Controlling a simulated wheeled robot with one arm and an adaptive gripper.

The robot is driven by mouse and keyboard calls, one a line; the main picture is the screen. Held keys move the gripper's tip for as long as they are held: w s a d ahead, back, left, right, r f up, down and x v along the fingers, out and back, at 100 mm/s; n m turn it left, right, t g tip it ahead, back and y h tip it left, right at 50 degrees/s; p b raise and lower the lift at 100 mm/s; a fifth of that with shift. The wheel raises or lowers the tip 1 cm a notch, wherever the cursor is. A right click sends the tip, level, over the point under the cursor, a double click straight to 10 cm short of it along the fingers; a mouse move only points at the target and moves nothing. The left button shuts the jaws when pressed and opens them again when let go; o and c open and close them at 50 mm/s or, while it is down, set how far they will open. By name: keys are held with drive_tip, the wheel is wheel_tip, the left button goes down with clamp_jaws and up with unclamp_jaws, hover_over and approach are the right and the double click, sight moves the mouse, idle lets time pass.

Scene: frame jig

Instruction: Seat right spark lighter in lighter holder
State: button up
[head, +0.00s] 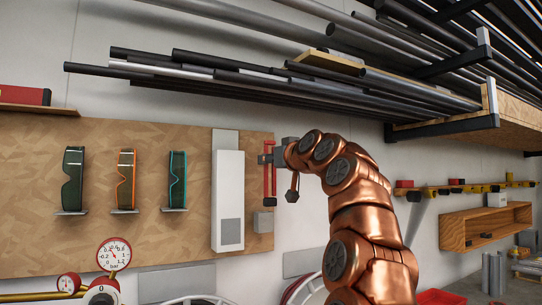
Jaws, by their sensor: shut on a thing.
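My gripper (266,158) is at the right edge of the wooden wall board, to the right of the tall white box. It is shut on a slim red thing (268,184), which looks like the spark lighter and hangs upright. A dark piece with a wider lower end (292,194) hangs just to its right; I cannot tell whether it belongs to the lighter. A small grey block (263,222) sits on the board below the red thing and may be the lighter holder. The red thing's lower end appears just above the block; depth between them is unclear.
The white box (228,200) stands close on the left. Several goggles (125,180) hang on the board (40,225). Pipes on a rack (445,125) run overhead. Gauges (114,254) are at the lower left. An open wooden shelf (485,228) is at the right.

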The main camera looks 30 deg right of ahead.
drive_tip(key=w+d+f+p, duration=0.1)
drive_tip(key=w+d+p, duration=0.1)
drive_tip(key=w, duration=0.5)
drive_tip(key=shift+d+p, duration=0.2)
drive_tip(key=shift+p, duration=0.45)
drive_tip(key=shift+w, duration=0.15)
